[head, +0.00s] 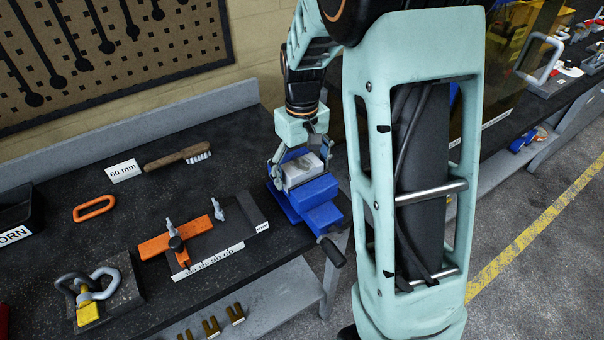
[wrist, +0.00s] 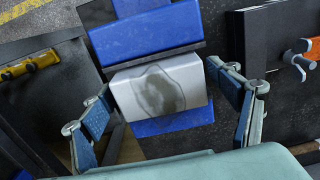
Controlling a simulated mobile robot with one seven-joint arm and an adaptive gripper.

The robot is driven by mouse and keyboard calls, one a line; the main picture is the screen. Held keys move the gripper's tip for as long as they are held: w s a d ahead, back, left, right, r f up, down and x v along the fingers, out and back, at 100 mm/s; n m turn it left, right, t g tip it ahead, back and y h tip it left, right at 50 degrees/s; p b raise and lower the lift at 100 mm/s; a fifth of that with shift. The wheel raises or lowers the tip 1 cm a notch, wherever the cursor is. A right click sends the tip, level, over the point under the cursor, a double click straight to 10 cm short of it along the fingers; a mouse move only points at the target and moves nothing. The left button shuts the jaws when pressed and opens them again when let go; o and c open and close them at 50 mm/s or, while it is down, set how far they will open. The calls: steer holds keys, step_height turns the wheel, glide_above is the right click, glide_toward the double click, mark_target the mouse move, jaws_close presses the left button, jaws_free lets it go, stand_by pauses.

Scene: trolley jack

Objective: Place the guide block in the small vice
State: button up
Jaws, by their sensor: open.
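The guide block (wrist: 160,90) is a light grey metal block with a dark stain on its top face. In the head view the block (head: 299,170) sits at the blue small vice (head: 318,200), on the side away from the vice's handle. In the wrist view it lies against the dark jaw edge of the vice (wrist: 145,35), with blue vice body on both sides of it. My gripper (wrist: 166,101) is open, with one finger on each side of the block and small gaps visible. Whether the block rests fully on the vice bed is hidden.
The dark bench (head: 120,215) holds a wooden-handled brush (head: 178,157), an orange ring (head: 94,208), and a plate with an orange bar (head: 182,240) left of the vice. A padlock and shackle (head: 88,295) lie front left. The vice's handle (head: 331,251) projects past the bench edge.

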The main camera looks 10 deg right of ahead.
mark_target(302, 164)
step_height(302, 164, up, 11)
steer(key=shift+f, duration=0.1)
stand_by(0.6)
